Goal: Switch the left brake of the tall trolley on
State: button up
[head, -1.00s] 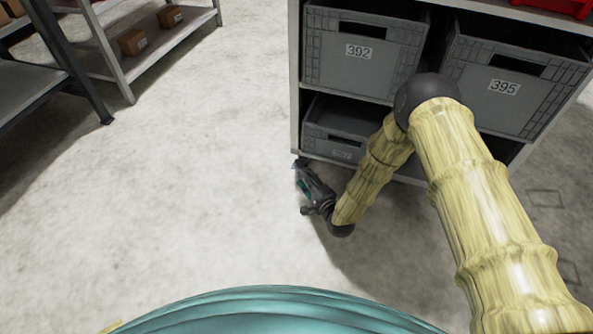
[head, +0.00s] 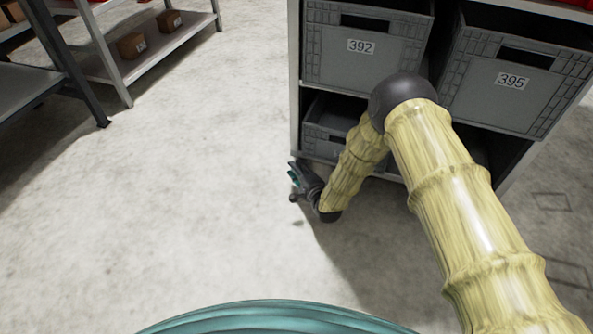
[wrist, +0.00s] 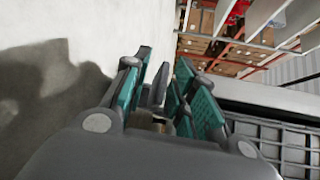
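The tall trolley (head: 294,90) is a light frame holding grey crates, on the right of the head view. My gripper (head: 294,180), dark with teal finger pads, is low at the trolley's front left bottom corner. In the wrist view the fingers of my gripper (wrist: 161,72) stand apart, with a narrow gap between them. A small grey part (wrist: 160,85) shows in that gap; I cannot tell whether it is the brake or whether the fingers touch it. The left brake cannot be made out in the head view, and its setting cannot be seen.
A grey shelf with cardboard boxes (head: 131,45) stands at the back left, and a dark rack (head: 35,85) at the left. The floor left of the trolley is clear.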

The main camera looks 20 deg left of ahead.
grip_shut()
jog(key=shift+f+n+t+y, duration=0.6)
jog(key=shift+f+n+t, duration=0.3)
jog(key=shift+n, duration=0.2)
jog(key=shift+f+n+t+y+b, duration=0.2)
jog(key=shift+n+t+y+b, duration=0.1)
jog(key=shift+n+b, duration=0.2)
jog(key=shift+o, duration=1.1)
grip_release()
jog(key=shift+s+d, duration=0.1)
jog(key=shift+s, duration=0.05)
